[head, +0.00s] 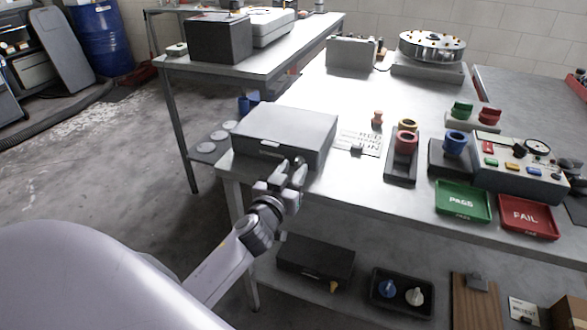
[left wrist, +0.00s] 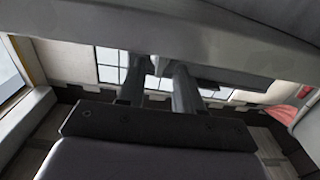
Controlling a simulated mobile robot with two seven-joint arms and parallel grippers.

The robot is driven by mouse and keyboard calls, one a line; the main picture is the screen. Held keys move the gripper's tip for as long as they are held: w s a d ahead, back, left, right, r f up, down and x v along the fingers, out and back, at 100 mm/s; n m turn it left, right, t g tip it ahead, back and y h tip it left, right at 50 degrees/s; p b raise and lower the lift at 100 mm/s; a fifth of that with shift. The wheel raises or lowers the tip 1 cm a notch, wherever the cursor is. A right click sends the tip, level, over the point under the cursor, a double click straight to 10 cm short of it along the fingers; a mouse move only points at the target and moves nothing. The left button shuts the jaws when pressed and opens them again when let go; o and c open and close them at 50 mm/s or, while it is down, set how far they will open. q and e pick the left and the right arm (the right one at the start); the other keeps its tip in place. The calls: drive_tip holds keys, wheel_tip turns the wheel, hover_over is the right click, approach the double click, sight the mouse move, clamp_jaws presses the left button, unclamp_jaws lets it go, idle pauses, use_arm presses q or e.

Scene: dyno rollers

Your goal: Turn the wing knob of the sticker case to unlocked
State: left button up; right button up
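The sticker case, a flat grey box (head: 285,128), lies on the near left corner of the metal table, a small pale label on its front face. My left gripper (head: 289,173) is at the right part of that front face. Its two fingers stand apart. In the left wrist view the fingers (left wrist: 160,82) point up toward the case's underside and front edge (left wrist: 225,45). A small grey part shows between the fingertips, perhaps the wing knob; its angle is mostly hidden. I cannot tell whether the fingers touch it. My right gripper is not in view.
Right of the case lie a stencil plate (head: 361,142) and a dark holder (head: 402,165) with rings. Further right are a green PASS tray (head: 462,213), a red FAIL tray (head: 527,229) and a control box (head: 512,180). A lower shelf under the table holds a black tray (head: 402,306).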

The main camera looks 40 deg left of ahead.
use_arm(q)
drive_tip(key=shift+w+a, duration=0.15)
drive_tip(key=shift+w, duration=0.35)
clamp_jaws()
